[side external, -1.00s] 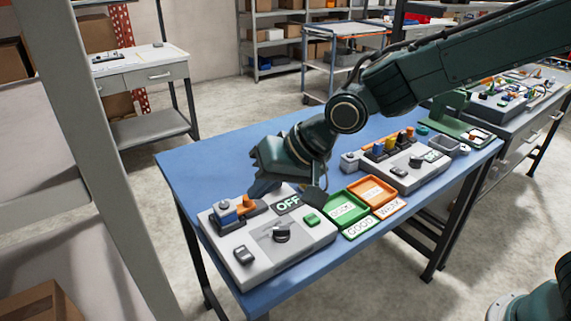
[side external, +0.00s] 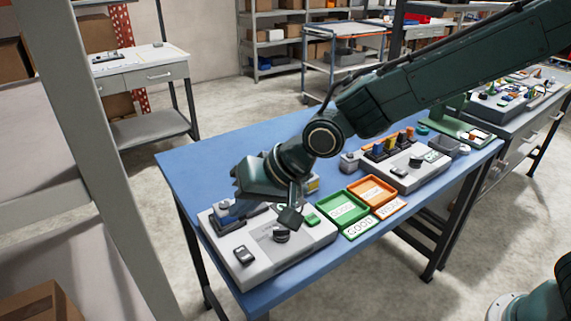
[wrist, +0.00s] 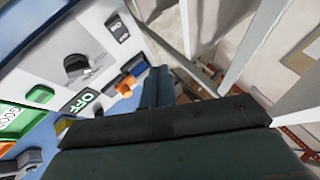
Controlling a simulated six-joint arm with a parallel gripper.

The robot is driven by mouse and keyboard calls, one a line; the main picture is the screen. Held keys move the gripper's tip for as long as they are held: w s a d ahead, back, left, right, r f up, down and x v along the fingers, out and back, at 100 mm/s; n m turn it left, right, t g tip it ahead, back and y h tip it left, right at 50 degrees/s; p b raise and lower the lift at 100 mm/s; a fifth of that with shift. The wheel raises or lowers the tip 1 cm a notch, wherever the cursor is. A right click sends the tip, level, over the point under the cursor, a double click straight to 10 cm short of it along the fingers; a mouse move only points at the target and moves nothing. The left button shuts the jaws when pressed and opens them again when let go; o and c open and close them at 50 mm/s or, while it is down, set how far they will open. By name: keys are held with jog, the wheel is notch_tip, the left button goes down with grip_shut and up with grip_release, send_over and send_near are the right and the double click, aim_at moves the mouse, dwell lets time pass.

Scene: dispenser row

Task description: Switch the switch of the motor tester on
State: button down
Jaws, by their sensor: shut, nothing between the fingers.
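The motor tester (side external: 270,262) is a grey box at the near left end of the blue table. Its dark rocker switch (side external: 244,255) sits at the front left of the top; it also shows in the wrist view (wrist: 118,28). A black rotary knob (side external: 281,236) is on the panel. The display (wrist: 78,102) reads OFF in the wrist view. A blue and orange part (wrist: 128,82) sits at the tester's back edge. My gripper (side external: 240,197) is shut and empty above that back edge, apart from the switch; its dark fingers also show in the wrist view (wrist: 158,88).
Another grey device (side external: 408,170) with coloured parts stands further right. A grey post (side external: 95,150) rises at the left foreground.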

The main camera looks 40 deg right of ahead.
aim_at(251, 257)
jog(key=shift+s+f, duration=0.2)
jog(key=shift+f, duration=1.15)
jog(key=shift+s+f, duration=0.15)
jog(key=shift+f, duration=1.15)
jog(key=shift+s+f, duration=0.2)
jog(key=shift+f, duration=1.15)
jog(key=shift+s+f, duration=0.1)
jog(key=shift+f, duration=0.6)
jog(key=shift+r, duration=0.15)
jog(key=shift+r, duration=0.6)
jog(key=shift+r, duration=0.15)
jog(key=shift+w+r, duration=0.25)
jog(key=shift+r, duration=0.9)
jog(key=shift+w+r, duration=0.2)
jog(key=shift+r, duration=0.95)
jog(key=shift+d, duration=0.1)
